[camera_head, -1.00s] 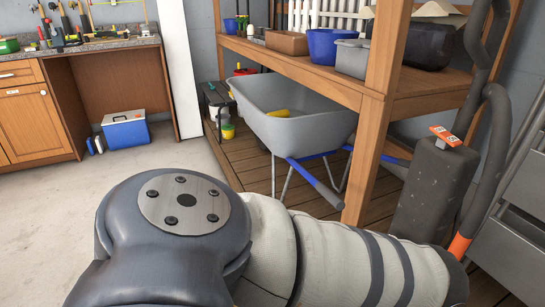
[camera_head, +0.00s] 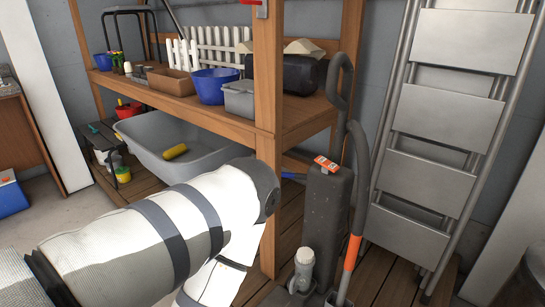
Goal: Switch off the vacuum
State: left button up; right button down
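The vacuum (camera_head: 325,220) appears to be the dark grey upright unit right of centre, standing on the wooden floor beside the shelf post. An orange-red piece with white marks (camera_head: 326,162) sits on its top; whether it is the switch, and its on or off state, I cannot tell. A dark hose or handle with an orange band (camera_head: 352,252) runs along its right side. My white and grey arm comes in from the left, bends left of the vacuum and goes down out of the picture. Neither gripper is in view.
A wooden shelf (camera_head: 300,122) with a blue tub (camera_head: 214,88) and a grey tub (camera_head: 239,102) stands behind my arm. A grey wheelbarrow (camera_head: 150,135) is below it. A metal folding ladder (camera_head: 440,120) leans right of the vacuum. Wooden decking shows around the vacuum's base.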

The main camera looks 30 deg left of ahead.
aim_at(320, 159)
jog(key=u, duration=0.7)
